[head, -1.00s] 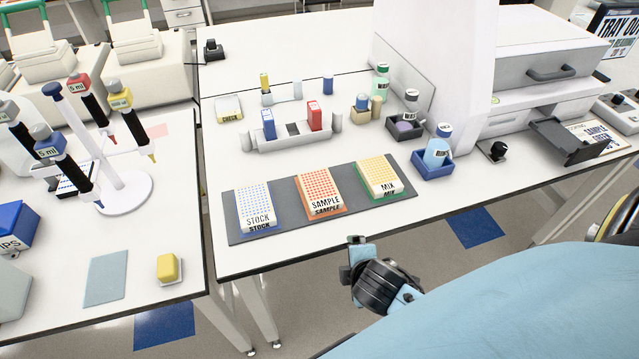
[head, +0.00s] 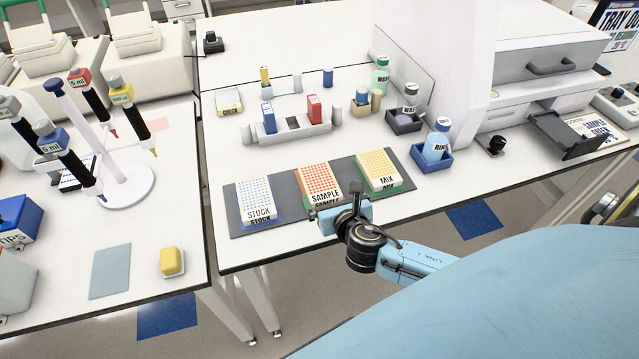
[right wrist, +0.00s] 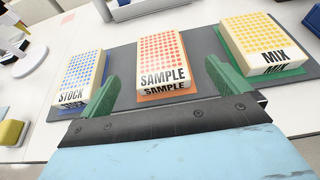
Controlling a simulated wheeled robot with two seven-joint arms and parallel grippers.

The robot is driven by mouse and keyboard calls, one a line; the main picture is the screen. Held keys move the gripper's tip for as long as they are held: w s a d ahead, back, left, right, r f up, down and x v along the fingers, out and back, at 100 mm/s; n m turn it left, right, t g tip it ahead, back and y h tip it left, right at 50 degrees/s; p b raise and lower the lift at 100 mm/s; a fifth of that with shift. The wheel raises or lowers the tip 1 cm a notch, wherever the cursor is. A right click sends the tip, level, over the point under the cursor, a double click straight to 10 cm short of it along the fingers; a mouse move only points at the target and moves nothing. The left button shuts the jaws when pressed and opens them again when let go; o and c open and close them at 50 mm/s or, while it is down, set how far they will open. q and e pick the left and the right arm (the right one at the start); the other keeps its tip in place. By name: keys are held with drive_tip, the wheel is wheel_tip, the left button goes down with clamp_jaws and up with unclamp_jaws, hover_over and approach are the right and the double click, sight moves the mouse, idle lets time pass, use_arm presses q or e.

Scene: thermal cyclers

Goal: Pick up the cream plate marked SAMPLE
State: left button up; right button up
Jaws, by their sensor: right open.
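The cream SAMPLE plate (head: 320,182) has orange-red dots and sits on an orange base in the middle of a dark grey mat (head: 284,177). It also shows in the right wrist view (right wrist: 163,60), upper centre, its labelled side facing me. My right gripper (head: 335,206) is at the mat's front edge, just in front of the plate, and hides part of its lower front. In the right wrist view its two green fingers (right wrist: 166,92) are spread wide, open and empty, one toward each side of the plate's near end. My left gripper is not in view.
The blue-dotted STOCK plate (head: 256,200) lies left of SAMPLE and the yellow-dotted MIX plate (head: 380,168) right, with narrow gaps. A tube rack (head: 290,129) stands behind. A blue holder with a bottle (head: 437,146) is at the right.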

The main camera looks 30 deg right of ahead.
sight(321, 186)
drive_tip(key=x, duration=0.3)
drive_tip(key=shift+w+f, duration=0.1)
drive_tip(key=w+f, duration=0.1)
drive_tip(key=w, duration=0.1)
drive_tip(key=w+f+b, duration=0.1)
drive_tip(key=shift+w+d+f, duration=0.25)
drive_tip(key=shift+d+f, duration=0.05)
drive_tip(key=shift+f, duration=0.05)
drive_tip(key=shift+w+d+f, duration=0.1)
drive_tip(key=shift+w+f, duration=0.05)
drive_tip(key=shift+w, duration=0.35)
drive_tip(key=shift+c, duration=0.4)
drive_tip(key=c, duration=1)
